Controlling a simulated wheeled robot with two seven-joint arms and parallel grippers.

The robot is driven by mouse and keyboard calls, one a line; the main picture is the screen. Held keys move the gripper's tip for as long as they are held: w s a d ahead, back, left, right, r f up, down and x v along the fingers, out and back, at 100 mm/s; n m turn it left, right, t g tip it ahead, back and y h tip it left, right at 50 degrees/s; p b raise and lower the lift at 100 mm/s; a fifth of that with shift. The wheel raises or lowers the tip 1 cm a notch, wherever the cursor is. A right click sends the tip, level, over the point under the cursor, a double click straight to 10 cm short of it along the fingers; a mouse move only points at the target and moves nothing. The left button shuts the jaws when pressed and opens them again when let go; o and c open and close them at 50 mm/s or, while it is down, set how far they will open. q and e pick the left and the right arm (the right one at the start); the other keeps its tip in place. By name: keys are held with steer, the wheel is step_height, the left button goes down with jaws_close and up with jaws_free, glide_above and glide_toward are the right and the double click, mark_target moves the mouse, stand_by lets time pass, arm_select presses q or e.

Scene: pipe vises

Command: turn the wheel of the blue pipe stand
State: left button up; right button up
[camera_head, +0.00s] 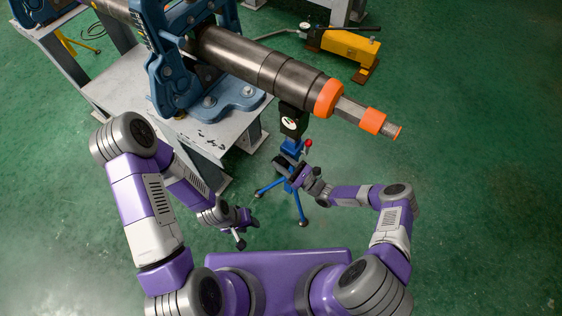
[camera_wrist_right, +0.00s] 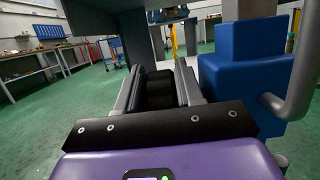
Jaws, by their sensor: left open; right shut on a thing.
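The blue pipe stand (camera_head: 291,147) stands on the floor on splayed blue legs, with a black head under the pipe and a red-knobbed handle. Its blue body (camera_wrist_right: 245,75) fills the right of the right wrist view. My right gripper (camera_head: 291,172) is at the stand's upper body, below the red knob. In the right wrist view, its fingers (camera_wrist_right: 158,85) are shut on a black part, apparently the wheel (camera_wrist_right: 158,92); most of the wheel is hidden. My left gripper (camera_head: 240,235) is open and empty, low to the left of the stand.
A steel pipe (camera_head: 255,63) with orange bands runs over the stand from a large blue vise (camera_head: 232,108) on a grey table (camera_head: 130,88). A yellow pump (camera_head: 347,45) lies on the floor behind. A curved grey bar (camera_wrist_right: 298,75) shows close beside the stand's body. Floor at right is clear.

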mark_target(288, 168)
steer(key=shift+s+d+f+t+y, duration=0.15)
steer(key=shift+t+y, duration=0.4)
steer(key=shift+y, duration=0.15)
steer(key=shift+s+d+f+t+y, duration=0.1)
steer(key=shift+t+y, duration=0.45)
steer(key=shift+y, duration=0.15)
steer(key=o, duration=1)
steer(key=shift+c, duration=0.2)
steer(key=shift+d, duration=0.1)
steer(key=shift+v, duration=3.7)
steer(key=shift+f, duration=0.1)
